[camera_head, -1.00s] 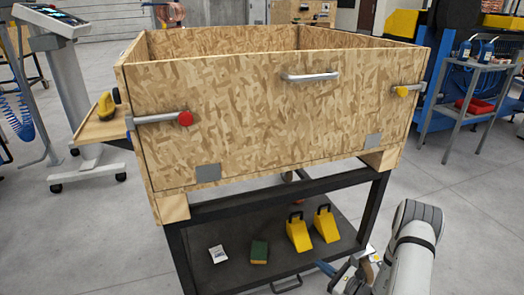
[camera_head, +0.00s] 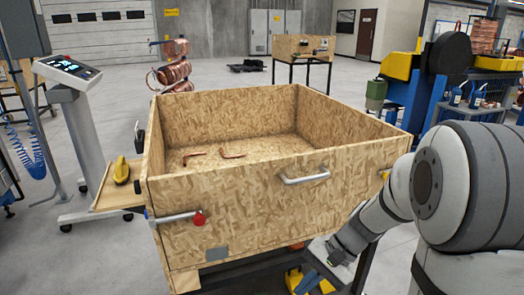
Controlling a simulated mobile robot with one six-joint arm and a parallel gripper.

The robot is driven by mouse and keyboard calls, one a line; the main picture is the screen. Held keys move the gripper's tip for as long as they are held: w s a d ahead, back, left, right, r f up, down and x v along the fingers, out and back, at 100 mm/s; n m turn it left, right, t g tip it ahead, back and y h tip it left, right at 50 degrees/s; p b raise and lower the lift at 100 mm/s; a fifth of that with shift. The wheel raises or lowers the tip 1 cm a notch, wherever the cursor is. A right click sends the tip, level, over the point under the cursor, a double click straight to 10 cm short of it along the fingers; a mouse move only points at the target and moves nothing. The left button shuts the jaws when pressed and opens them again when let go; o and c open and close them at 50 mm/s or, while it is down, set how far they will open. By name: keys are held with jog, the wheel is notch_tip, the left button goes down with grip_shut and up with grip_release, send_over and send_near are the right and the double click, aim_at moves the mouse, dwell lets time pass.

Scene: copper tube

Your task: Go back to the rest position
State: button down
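My arm comes in from the right and reaches down in front of the wooden box (camera_head: 245,205). My gripper (camera_head: 337,252) is low, just in front of the box's lower right front. Its fingers are too small and dark to show whether they are open or shut, or whether they hold anything.
A red-knobbed latch (camera_head: 199,217) sticks out at the box's left front. A side shelf with a yellow tool (camera_head: 121,170) and a control stand (camera_head: 75,110) are at left. Copper coils (camera_head: 175,70) stand behind the box. A blue machine (camera_head: 405,95) is at right.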

jog(key=s+d+r+n+t+h+p, duration=0.2)
jog(key=s+r+n+h+p, duration=0.1)
jog(key=r, duration=0.7)
jog(key=s+d+r+n+t+h+p, duration=0.2)
jog(key=s+d+r+n+h+p, duration=0.1)
jog(key=r+p, duration=0.4)
jog(key=shift+s+d+r+t+h, duration=0.2)
jog(key=shift+s+r+t+h, duration=0.2)
jog(key=shift+s+r+h, duration=0.65)
jog(key=shift+s+r+y, duration=0.15)
jog(key=shift+r+y, duration=0.1)
jog(key=shift+r, duration=0.1)
